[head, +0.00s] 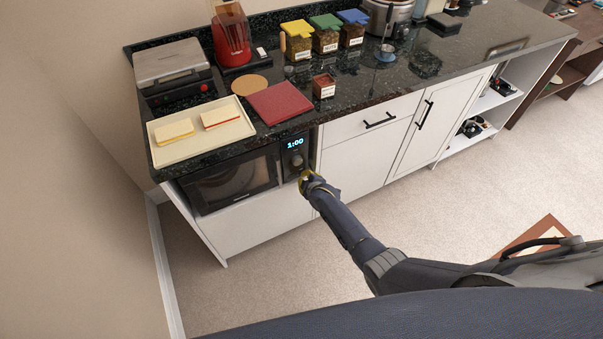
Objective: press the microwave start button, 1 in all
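The microwave (234,183) is built in under the left end of the dark counter, with its door shut. Its control panel (295,156) at the right side shows 1:00 in blue digits, with a round knob below. My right gripper (306,178) is at the lower part of the panel, and its yellowish fingertips cover that part. The start button cannot be made out. Whether the fingertips touch the panel, and whether they are open or shut, cannot be told. My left gripper is out of view.
Above the microwave, a cream tray (203,142) with two sandwiches and a red board (280,103) lie on the counter (370,97). A grill, a red appliance and several lidded jars stand behind.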

